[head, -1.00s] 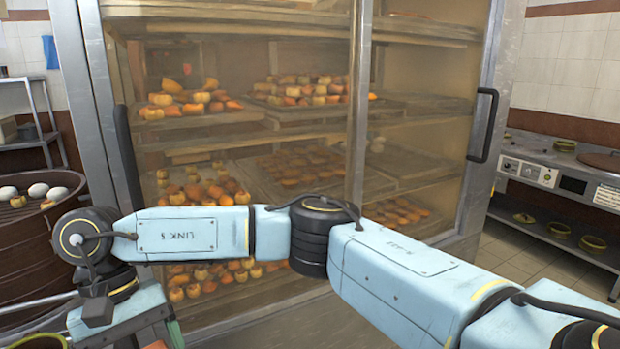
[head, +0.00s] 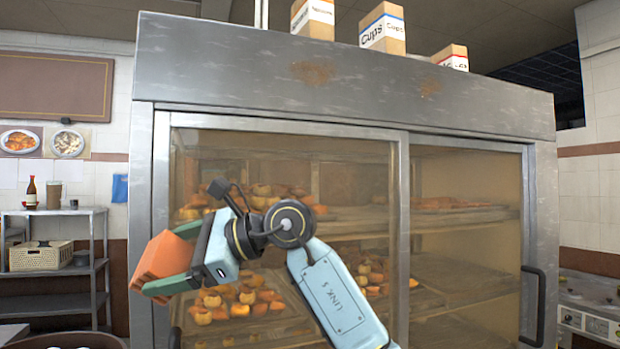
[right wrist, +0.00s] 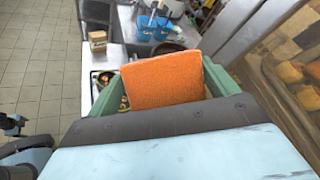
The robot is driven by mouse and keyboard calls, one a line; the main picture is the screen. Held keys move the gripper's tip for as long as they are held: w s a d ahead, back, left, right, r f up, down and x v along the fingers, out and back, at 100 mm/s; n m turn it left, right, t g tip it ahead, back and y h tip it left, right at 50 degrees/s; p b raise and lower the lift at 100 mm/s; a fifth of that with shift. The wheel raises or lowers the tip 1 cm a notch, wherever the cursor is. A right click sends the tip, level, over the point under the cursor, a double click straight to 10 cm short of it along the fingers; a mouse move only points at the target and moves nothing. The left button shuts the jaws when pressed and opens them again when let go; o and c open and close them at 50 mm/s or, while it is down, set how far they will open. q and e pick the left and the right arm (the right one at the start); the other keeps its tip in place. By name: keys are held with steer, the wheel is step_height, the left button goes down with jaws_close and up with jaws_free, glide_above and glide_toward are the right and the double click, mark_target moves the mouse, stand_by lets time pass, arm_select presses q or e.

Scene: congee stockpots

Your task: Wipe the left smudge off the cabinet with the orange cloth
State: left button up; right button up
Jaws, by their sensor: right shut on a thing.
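The cabinet (head: 230,84) is a large metal case with glass sliding doors. The left smudge (head: 314,72) is a brown patch on its upper front panel. A second, smaller smudge (head: 430,88) is on the same panel to the right. My right gripper (head: 155,275) is shut on the orange cloth (head: 165,255), in front of the cabinet's left door and below and left of the left smudge, apart from it. In the right wrist view the orange cloth (right wrist: 162,82) sits between the green fingers.
Several boxes, one a Cups box (head: 383,28), stand on top of the cabinet. A metal shelf (head: 60,250) with a basket (head: 40,256) is at the left. A door handle (head: 533,305) sticks out at the right. The space before the upper panel is clear.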

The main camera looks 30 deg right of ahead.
steer(key=s+d+r+m+t+h+p, duration=0.2)
steer(key=d+r+m+t+h+p, duration=0.15)
steer(key=d+r, duration=0.6)
steer(key=s+d+r+m+t+h+p, duration=0.25)
steer(key=d+r+t+h+p, duration=0.2)
steer(key=r, duration=1.05)
steer(key=s+d+r+m+t+h+p, duration=0.2)
steer(key=d+r+t+h+p, duration=0.3)
steer(key=r, duration=0.7)
arm_select(q)
steer(key=s+d+r, duration=0.1)
steer(key=s+r, duration=0.8)
steer(key=shift+r+g, duration=0.15)
steer(key=shift+g, duration=0.15)
arm_select(e)
steer(key=shift+w+d+g+y, duration=0.15)
steer(key=shift+w+d+y, duration=0.25)
steer(key=shift+w, duration=0.5)
steer(key=shift+w+d+g+y, duration=0.1)
steer(key=shift+w+d+y, duration=0.35)
steer(key=shift+w, duration=0.45)
steer(key=shift+w+d+g+y, duration=0.2)
steer(key=shift+w+d, duration=0.3)
steer(key=shift+w, duration=0.4)
arm_select(q)
steer(key=shift+r+p, duration=0.55)
steer(key=shift+p, duration=0.2)
arm_select(e)
steer(key=shift+w+d, duration=0.2)
steer(key=shift+w, duration=0.65)
